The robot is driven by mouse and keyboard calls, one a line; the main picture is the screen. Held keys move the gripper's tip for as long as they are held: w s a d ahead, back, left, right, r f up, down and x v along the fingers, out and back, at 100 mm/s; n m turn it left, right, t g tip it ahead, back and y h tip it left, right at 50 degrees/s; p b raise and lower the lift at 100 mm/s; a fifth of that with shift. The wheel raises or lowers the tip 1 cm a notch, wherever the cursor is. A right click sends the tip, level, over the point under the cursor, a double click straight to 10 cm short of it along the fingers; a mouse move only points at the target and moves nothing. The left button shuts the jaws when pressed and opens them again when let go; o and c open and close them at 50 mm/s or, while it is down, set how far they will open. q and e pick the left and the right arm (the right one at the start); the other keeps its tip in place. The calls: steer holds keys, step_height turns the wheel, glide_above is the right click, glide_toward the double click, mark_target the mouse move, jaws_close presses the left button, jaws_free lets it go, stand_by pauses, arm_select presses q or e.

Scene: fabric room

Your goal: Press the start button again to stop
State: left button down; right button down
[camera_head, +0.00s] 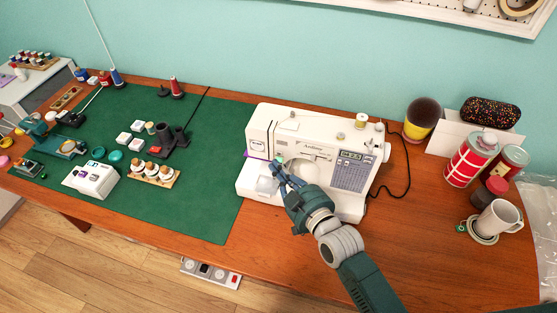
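The white sewing machine (264,122) stands on the wooden table, right of the green mat. It has a small display and a grey printed panel (352,176) on its right front. My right gripper (279,166) reaches in from the lower right, with its fingertips in front of the left part of the machine, near the needle area. The fingers look close together, but they are too small to tell open from shut. The start button cannot be made out; the gripper covers part of that area. I cannot tell whether the fingertips touch the machine. My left gripper is not in view.
The green cutting mat (200,205) holds spools, small white boxes and a white device (92,179) on the left. Red-and-white cans (467,162), a white mug (497,218) and a dark patterned case (490,112) stand at the right. A black cord (405,175) lies beside the machine.

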steer(key=shift+w, duration=0.15)
stand_by(0.5)
steer(key=shift+w+d, duration=0.15)
steer(key=shift+w, duration=0.3)
stand_by(0.4)
steer(key=shift+s+r+p, duration=0.1)
steer(key=shift+s+p, duration=0.25)
steer(key=shift+p, duration=0.05)
steer(key=shift+s, duration=0.3)
